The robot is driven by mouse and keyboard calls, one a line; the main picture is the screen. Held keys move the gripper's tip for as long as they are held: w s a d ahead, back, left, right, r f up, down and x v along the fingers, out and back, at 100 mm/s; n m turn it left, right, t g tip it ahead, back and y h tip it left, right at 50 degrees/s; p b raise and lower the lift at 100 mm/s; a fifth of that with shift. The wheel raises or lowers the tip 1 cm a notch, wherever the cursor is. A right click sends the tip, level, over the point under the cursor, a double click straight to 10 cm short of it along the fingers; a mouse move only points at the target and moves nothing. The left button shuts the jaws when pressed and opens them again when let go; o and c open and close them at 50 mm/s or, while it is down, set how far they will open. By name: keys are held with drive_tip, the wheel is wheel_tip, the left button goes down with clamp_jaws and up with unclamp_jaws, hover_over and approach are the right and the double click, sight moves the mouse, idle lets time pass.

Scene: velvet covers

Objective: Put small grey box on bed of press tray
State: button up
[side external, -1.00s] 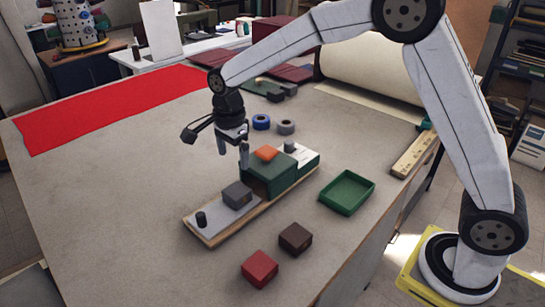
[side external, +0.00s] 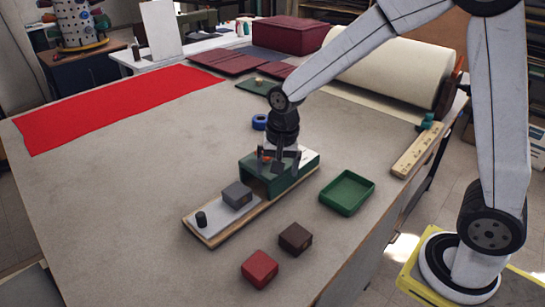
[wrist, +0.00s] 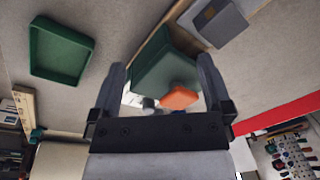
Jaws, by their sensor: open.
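The small grey box (side external: 237,195) sits on the flat light-grey bed (side external: 215,213) of the press tray, between a black knob (side external: 201,219) and the green press housing (side external: 261,182). In the wrist view the grey box (wrist: 217,22) is at the top right. My gripper (side external: 277,165) is over the green housing, pointing down, with its fingers apart.
An empty green tray (side external: 347,193) lies right of the press. A red block (side external: 259,269) and a dark brown block (side external: 295,238) lie in front. A blue ring (side external: 260,122) is behind the gripper. A wooden ruler (side external: 418,152) lies at the right edge.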

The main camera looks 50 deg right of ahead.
drive_tip(key=s+d+f+n+t, duration=0.1)
drive_tip(key=s+d+f+n, duration=0.1)
drive_tip(key=s+n, duration=0.7)
drive_tip(key=s+d, duration=0.1)
drive_tip(key=s, duration=0.1)
drive_tip(key=shift+s+d+f, duration=0.15)
drive_tip(key=shift+s+f, duration=0.15)
drive_tip(key=shift+f, duration=0.1)
